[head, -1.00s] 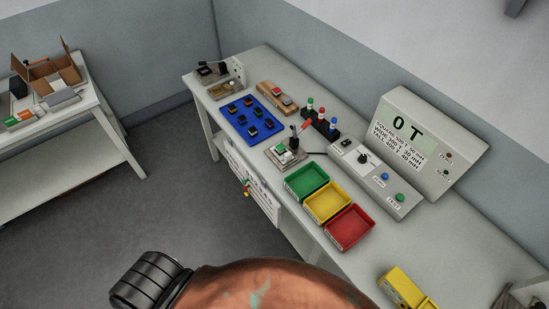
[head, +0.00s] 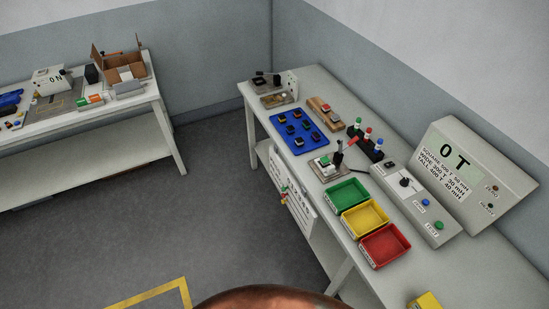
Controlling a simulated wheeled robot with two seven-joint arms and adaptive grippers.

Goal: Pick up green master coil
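A small upright piece with a green top (head: 357,123) stands at the left end of a black rack on the right-hand bench, beside a red-topped piece (head: 368,132) and a blue-topped one (head: 378,144). It looks like the green master coil. A separate green-topped block (head: 325,161) sits on a small fixture nearer the bench's front edge. Neither of my grippers is in view.
On the bench (head: 406,283) are a blue tray (head: 309,145) with several dark parts, green (head: 347,192), yellow (head: 365,217) and red (head: 385,244) bins, and a display box (head: 469,146). Another table (head: 112,117) stands left. Grey floor between is clear.

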